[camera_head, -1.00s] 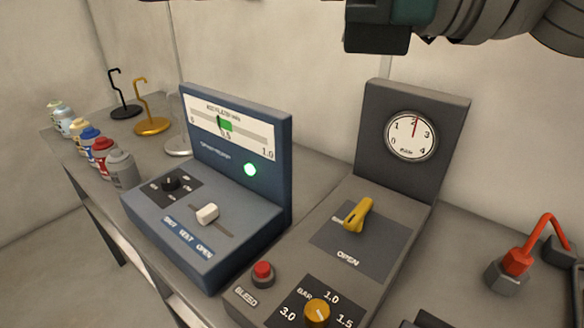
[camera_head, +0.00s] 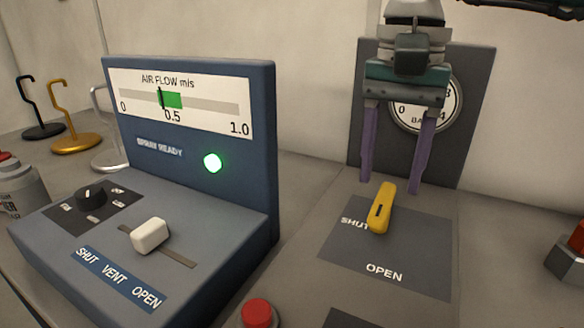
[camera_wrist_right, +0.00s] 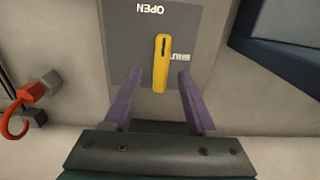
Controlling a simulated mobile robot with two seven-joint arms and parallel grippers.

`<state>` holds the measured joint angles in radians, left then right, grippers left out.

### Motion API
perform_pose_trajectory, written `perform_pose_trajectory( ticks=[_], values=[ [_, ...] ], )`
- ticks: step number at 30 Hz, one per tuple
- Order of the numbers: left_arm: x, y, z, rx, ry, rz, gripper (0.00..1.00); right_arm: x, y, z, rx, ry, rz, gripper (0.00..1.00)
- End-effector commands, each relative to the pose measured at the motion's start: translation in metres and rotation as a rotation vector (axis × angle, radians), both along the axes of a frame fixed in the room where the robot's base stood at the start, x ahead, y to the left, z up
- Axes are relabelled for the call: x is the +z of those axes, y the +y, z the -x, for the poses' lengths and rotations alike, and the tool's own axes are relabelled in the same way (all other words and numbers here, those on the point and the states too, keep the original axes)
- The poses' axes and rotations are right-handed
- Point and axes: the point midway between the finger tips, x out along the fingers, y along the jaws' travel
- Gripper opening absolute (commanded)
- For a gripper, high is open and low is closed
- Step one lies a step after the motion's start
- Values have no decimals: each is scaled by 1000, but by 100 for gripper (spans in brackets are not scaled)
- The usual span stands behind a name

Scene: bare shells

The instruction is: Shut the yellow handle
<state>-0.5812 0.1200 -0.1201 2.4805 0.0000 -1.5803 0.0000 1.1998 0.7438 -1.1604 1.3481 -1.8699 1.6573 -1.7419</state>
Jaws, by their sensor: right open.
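The yellow handle (camera_head: 381,208) is on a dark plate (camera_head: 420,262) on the grey console. In the head view, SHUT is printed to its left and OPEN below it, and the handle's long side runs roughly toward the OPEN side. My right gripper (camera_head: 392,184) is open, with its purple fingers pointing down behind the handle's far end. In the right wrist view, the handle (camera_wrist_right: 161,60) shows between the spread fingertips of the gripper (camera_wrist_right: 160,72). I cannot tell whether either finger touches it. My left gripper is not in view.
The console's upright panel (camera_head: 475,90) with a round dial stands behind my right gripper, which partly covers the dial. A blue box (camera_head: 265,150) with a gauge and white slider stands left. A red button (camera_head: 257,313) is at the front. A red hooked fitting (camera_wrist_right: 25,105) is to the side.

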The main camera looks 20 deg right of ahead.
Motion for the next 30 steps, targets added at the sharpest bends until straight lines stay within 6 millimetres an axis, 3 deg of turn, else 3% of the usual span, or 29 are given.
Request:
perform_pose_trajectory(
  ticks=[6, 16, 30],
  values=[
    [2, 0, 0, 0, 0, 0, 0, -28, 1, 0, 0, 1, -2, 57],
    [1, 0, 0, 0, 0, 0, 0, -33, 1, 0, 0, -2, -1, 57],
    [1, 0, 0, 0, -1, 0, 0, -32, 1, 0, 0, -2, -1, 6]
  ],
)
